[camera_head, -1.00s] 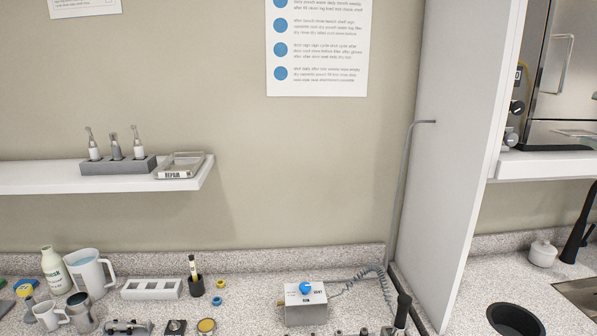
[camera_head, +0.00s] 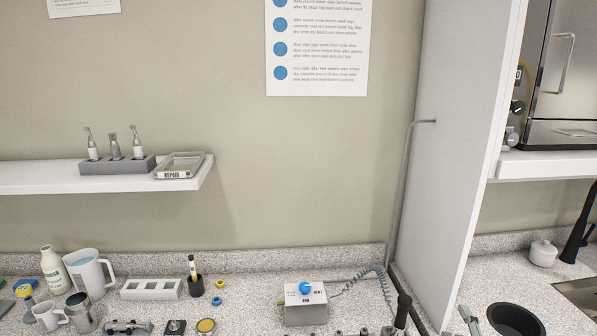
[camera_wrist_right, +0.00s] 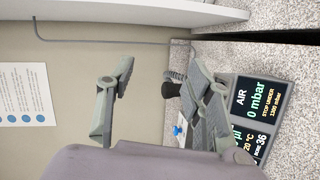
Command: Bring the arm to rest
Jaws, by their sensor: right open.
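My right gripper (camera_wrist_right: 160,84) is open in the right wrist view, its two grey-green fingers well apart with nothing between them. A finger of my right gripper (camera_head: 468,319) also shows at the bottom edge of the head view, left of the black round opening. The rest of that arm is hidden below the head view. In the wrist view a dark display (camera_wrist_right: 254,112) reading AIR and 0 mbar lies beyond the right-hand finger, which partly covers things near it. My left gripper is in neither view.
A grey box with a blue knob (camera_head: 305,305) stands on the speckled counter (camera_head: 250,262). A white upright panel (camera_head: 445,150) divides the bays. A black round opening (camera_head: 514,320) is at the right. Jugs and cups crowd the left. A shelf (camera_head: 60,180) hangs above.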

